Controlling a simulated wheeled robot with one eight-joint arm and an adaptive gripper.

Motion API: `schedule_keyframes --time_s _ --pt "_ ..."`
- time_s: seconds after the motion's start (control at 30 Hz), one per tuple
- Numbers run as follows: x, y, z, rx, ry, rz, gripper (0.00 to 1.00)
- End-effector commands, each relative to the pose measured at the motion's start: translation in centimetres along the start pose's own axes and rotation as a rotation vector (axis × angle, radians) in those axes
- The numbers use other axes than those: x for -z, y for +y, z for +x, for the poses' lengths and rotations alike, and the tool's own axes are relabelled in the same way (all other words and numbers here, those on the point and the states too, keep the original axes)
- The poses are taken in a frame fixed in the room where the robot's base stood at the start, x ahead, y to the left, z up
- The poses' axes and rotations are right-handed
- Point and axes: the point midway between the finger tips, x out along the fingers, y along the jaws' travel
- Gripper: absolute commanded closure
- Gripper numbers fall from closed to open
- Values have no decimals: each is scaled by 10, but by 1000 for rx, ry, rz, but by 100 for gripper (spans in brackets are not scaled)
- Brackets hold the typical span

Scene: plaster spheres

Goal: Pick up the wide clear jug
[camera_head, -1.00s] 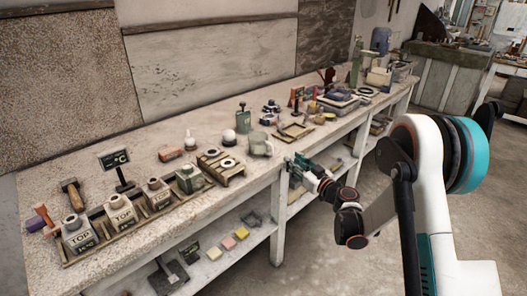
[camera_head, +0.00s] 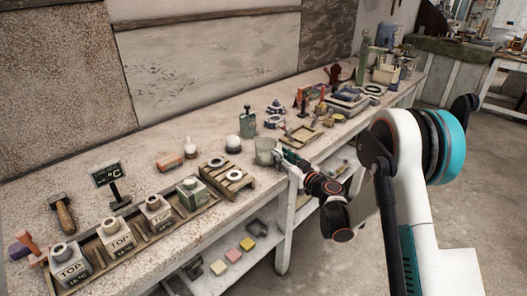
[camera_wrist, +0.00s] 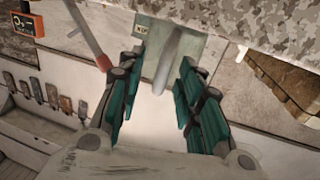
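The wide clear jug (camera_head: 264,150) stands on the workbench near its front edge, right of the wooden rack. It is a pale, see-through, greenish vessel. My gripper (camera_head: 281,157) is at the jug's right side, very close to it; contact cannot be told in the head view. In the wrist view my gripper (camera_wrist: 160,78) is open, its teal-padded fingers spread apart. The jug (camera_wrist: 190,48) shows as a greenish pane beyond the fingertips, with a grey upright bar, likely its handle, between the fingers. The jug's base is hidden in the wrist view.
The wooden rack (camera_head: 238,174) is just left of the jug. A green bottle (camera_head: 247,122) and a white sphere (camera_head: 232,141) stand behind it. A wooden tray (camera_head: 300,135) lies to the right. The workbench (camera_head: 150,150) has bare room at the back left.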

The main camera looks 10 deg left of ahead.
Motion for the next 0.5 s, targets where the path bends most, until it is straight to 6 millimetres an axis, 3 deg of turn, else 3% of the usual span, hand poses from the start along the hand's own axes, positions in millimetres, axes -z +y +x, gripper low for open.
schedule_keyframes --time_s 0.27,0.4,0.5 --pt "0 -1 0 -1 0 0 67" --pt "0 -1 0 -1 0 0 99" --pt "0 -1 0 -1 0 0 100"
